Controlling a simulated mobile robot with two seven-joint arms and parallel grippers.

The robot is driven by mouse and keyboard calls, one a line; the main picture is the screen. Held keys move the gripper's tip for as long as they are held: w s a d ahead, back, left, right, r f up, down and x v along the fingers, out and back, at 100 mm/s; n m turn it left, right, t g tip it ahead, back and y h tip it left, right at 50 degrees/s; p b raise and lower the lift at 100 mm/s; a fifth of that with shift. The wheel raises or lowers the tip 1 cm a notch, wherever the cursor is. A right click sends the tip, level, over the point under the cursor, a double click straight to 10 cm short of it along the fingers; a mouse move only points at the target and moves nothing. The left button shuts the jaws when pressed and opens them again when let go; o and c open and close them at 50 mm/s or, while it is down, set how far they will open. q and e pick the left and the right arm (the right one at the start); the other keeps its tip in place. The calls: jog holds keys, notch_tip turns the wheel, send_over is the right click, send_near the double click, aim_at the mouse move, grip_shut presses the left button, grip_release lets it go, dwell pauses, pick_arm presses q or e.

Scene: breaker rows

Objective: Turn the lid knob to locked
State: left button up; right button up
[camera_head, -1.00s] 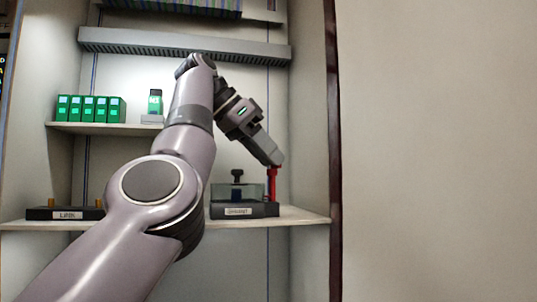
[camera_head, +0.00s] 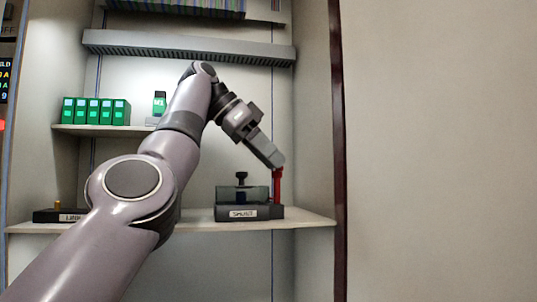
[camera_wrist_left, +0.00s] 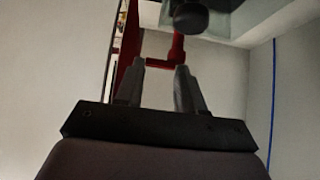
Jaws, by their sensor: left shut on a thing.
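A dark knob (camera_head: 241,176) stands upright on the clear lid (camera_head: 240,194) of a dark labelled box (camera_head: 250,213) on the lower shelf. The dark round knob also shows at the top of the left wrist view (camera_wrist_left: 190,18). A red upright piece (camera_head: 277,186) stands at the box's right end. My left gripper (camera_head: 279,164) reaches down from the upper left and is shut at the top of this red piece. In the left wrist view the red piece (camera_wrist_left: 130,46) shows at and beyond the fingertips. The knob is apart from the fingers. My right gripper is out of view.
The lower shelf (camera_head: 310,219) has a little free room right of the box. A second dark box (camera_head: 60,216) sits at left, partly behind my arm. Green modules (camera_head: 95,111) and one green unit (camera_head: 159,103) stand on the upper shelf. A cabinet side (camera_head: 338,150) rises at right.

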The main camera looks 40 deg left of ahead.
pick_arm(q)
jog(key=shift+d+f, duration=0.1)
jog(key=shift+f, duration=0.15)
jog(key=o, duration=1)
jog(key=shift+d+r, duration=0.1)
jog(key=shift+o, duration=0.2)
jog(key=shift+s+a+r, duration=0.15)
jog(key=shift+a+r, duration=0.2)
jog(key=shift+r, duration=0.05)
jog(key=p+v, duration=0.2)
jog(key=v, duration=0.3)
jog(key=shift+p, duration=0.4)
jog(key=shift+s+a+r, duration=0.2)
jog(key=shift+a+r, duration=0.1)
